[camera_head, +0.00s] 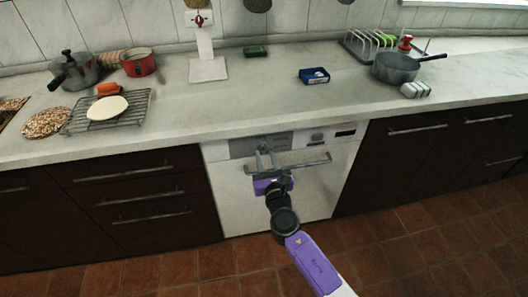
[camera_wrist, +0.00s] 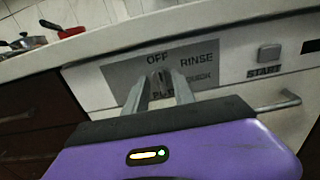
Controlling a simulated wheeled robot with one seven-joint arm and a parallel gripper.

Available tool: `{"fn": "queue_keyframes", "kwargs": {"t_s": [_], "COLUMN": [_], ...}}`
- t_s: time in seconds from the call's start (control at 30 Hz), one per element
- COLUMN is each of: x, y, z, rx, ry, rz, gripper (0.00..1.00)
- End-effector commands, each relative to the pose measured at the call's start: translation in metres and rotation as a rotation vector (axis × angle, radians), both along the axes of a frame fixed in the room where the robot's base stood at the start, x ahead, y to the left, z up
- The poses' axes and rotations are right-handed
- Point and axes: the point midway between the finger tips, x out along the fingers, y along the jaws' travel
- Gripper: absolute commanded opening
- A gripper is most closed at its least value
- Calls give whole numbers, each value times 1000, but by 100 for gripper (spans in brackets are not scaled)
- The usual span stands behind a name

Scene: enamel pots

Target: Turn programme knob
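The programme knob (camera_wrist: 159,83) sits on the grey panel (camera_wrist: 125,73) of the white dishwasher (camera_head: 230,195). It is small and grey and mostly hidden by my fingers. The panel carries the words OFF, RINSE and QUICK, and a word partly covered by a finger. My gripper (camera_wrist: 160,80) is in front of the panel, one finger on either side of the knob. Its fingertips stand apart; I cannot tell whether they touch the knob. In the head view my gripper (camera_head: 265,152) reaches up to the panel over the door handle (camera_head: 312,162).
The START button (camera_wrist: 269,53) is right of the grey panel. The handle bar also shows close to my gripper in the wrist view (camera_wrist: 282,103). The counter edge runs just above. On the counter stand a red pot (camera_head: 138,64), a grey saucepan (camera_head: 395,68) and a blue tray (camera_head: 314,76).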

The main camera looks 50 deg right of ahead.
Motion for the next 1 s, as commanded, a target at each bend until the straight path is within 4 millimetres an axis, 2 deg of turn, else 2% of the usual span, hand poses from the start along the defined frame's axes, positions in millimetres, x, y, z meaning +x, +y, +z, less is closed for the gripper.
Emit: {"fn": "queue_keyframes", "kwargs": {"t_s": [0.2,0.53,0.57,0.7,1.0], "x": [19,22,22,22,22], "y": [-13,-15,-15,-15,-15], "z": [0,0,0,0,-1], "rx": [2,2,2,2,6], "ry": [-1,0,0,0,-3], "rz": [0,0,0,0,0], "gripper": [31,31,27,0,0]}}
